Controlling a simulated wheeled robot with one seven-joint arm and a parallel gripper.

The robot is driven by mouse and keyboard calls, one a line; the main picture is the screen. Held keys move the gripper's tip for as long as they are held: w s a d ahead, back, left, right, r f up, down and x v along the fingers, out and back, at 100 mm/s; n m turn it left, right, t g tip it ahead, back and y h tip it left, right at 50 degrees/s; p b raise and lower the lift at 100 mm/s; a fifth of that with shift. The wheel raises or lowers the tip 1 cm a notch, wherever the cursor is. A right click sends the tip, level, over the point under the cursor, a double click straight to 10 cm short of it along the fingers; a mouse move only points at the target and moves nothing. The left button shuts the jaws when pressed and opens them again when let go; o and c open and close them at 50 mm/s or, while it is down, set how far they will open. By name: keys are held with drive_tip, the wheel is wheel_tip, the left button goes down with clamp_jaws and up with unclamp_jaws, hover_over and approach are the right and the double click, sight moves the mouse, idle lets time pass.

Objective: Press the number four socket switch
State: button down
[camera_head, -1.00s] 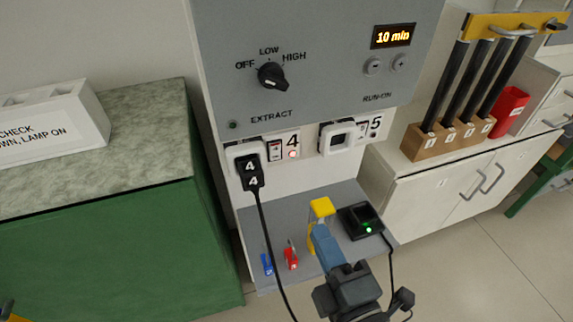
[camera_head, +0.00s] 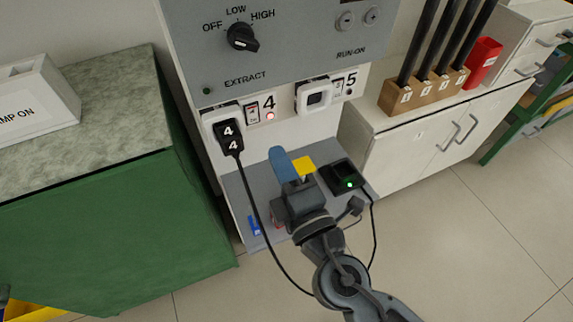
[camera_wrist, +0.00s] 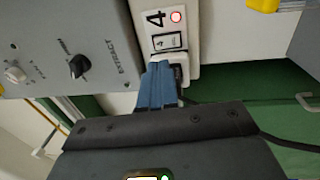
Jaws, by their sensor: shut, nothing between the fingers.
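The number four socket switch (camera_head: 251,112) is a small rocker on a white plate, between the plug and the printed 4. The lamp (camera_head: 270,116) by it glows red. A black plug marked 4 (camera_head: 229,137) sits in the socket with its cable hanging down. My gripper (camera_head: 277,153) has blue fingers, is shut and empty, and is below and right of the switch in the head view. In the wrist view the switch (camera_wrist: 167,41) shows just beyond the shut fingertips (camera_wrist: 158,66). I cannot tell whether they touch the plate; the plug is partly hidden behind them.
Socket 5 (camera_head: 315,96) is to the right, empty. The grey panel (camera_head: 290,50) with the extract knob (camera_head: 242,37) is above. A grey shelf (camera_head: 235,190) below holds a black device with a green light (camera_head: 343,178), a yellow block (camera_head: 303,167) and a blue item (camera_head: 255,225).

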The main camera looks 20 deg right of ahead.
sight(256, 109)
drive_tip(key=w, duration=0.3)
drive_tip(key=w+p, duration=0.1)
drive_tip(key=w, duration=0.2)
drive_tip(key=w+r+p, duration=0.1)
drive_tip(key=w, duration=0.2)
drive_tip(key=p, duration=0.2)
drive_tip(key=r+g+p, duration=0.1)
drive_tip(key=p, duration=0.2)
drive_tip(key=shift+w+r, duration=0.2)
drive_tip(key=shift+w, duration=0.15)
drive_tip(key=shift+w+f, duration=0.1)
drive_tip(key=shift+f, duration=0.05)
